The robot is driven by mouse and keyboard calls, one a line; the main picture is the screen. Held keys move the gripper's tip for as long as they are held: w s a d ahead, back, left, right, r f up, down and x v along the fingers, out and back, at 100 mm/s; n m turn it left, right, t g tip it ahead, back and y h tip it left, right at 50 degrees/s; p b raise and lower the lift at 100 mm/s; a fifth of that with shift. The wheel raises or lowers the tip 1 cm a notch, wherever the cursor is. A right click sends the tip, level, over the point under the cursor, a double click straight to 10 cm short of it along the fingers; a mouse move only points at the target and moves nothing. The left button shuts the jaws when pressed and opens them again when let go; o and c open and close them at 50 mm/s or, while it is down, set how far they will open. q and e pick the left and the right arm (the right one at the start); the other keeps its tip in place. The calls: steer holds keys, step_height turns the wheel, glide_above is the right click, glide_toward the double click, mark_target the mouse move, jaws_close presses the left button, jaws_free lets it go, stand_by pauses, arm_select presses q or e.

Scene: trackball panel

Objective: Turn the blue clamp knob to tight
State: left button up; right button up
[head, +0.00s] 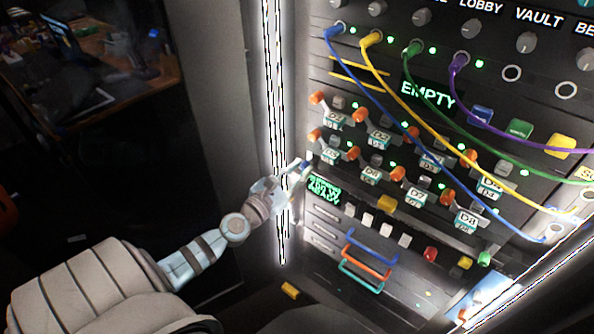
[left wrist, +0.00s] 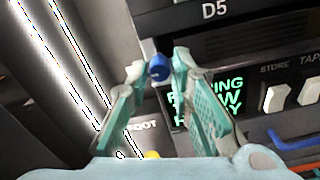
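The blue clamp knob (left wrist: 158,68) is small and round and sits at the left edge of the panel, below the D5 label in the left wrist view. My left gripper (left wrist: 159,66) has its two teal fingers angled inward, one fingertip on each side of the knob, and they appear to touch it. In the head view my left gripper (head: 301,167) is at the panel's left edge, and only a bit of blue shows between its fingertips. The knob's pointer or marking cannot be made out. My right gripper is in neither view.
A green-lettered display (head: 324,187) is just right of the gripper. Orange knobs (head: 316,98), patch cables (head: 402,117) and coloured handles (head: 366,268) crowd the panel. A bright vertical light strip (head: 275,90) stands close on the left. The floor at lower left is dark.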

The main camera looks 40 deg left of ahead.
arm_select(q)
jaws_close()
